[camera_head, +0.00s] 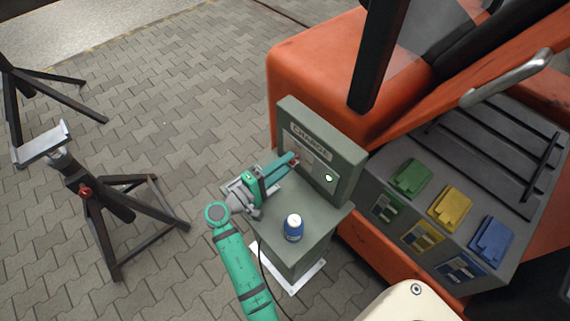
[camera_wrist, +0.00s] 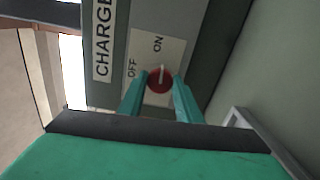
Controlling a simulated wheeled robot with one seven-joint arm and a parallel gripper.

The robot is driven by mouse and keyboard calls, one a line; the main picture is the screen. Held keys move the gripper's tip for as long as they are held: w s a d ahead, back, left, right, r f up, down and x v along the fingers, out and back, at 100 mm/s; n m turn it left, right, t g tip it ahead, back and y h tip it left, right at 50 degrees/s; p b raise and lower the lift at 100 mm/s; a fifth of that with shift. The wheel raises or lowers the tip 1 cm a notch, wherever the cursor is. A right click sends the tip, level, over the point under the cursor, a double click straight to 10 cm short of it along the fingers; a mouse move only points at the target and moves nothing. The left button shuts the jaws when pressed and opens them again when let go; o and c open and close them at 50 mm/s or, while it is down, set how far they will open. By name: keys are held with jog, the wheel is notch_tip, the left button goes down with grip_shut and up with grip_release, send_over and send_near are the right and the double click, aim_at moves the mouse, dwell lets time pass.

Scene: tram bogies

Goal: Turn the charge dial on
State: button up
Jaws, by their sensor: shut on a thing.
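The red charge dial (camera_wrist: 159,81) sits on a pale plate marked ON and OFF, beside the CHARGE label (camera_wrist: 103,38). Its white pointer line points up in the wrist view, toward ON. My gripper (camera_wrist: 160,86) is shut on the dial, one teal finger on each side of it. In the head view my gripper (camera_head: 292,161) reaches the grey-green charge box (camera_head: 345,150) from the left, and the dial is mostly hidden by the fingers. A small bright green light (camera_head: 329,178) shows on the right of the box's face.
A blue bottle with a white cap (camera_head: 293,230) stands on the box's ledge, close to my arm. An orange vehicle (camera_head: 310,60) with green, yellow and blue panels stands behind and right. A dark stand (camera_head: 110,205) is at left. Open paving (camera_head: 190,100) lies behind.

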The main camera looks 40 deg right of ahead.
jog(key=shift+m, duration=0.4)
jog(key=o, duration=1)
jog(key=shift+a, duration=0.1)
jog(key=a, duration=0.7)
jog(key=s+a, duration=0.1)
jog(key=a, duration=0.2)
jog(key=shift+a, duration=0.35)
jog(key=shift+w, duration=0.15)
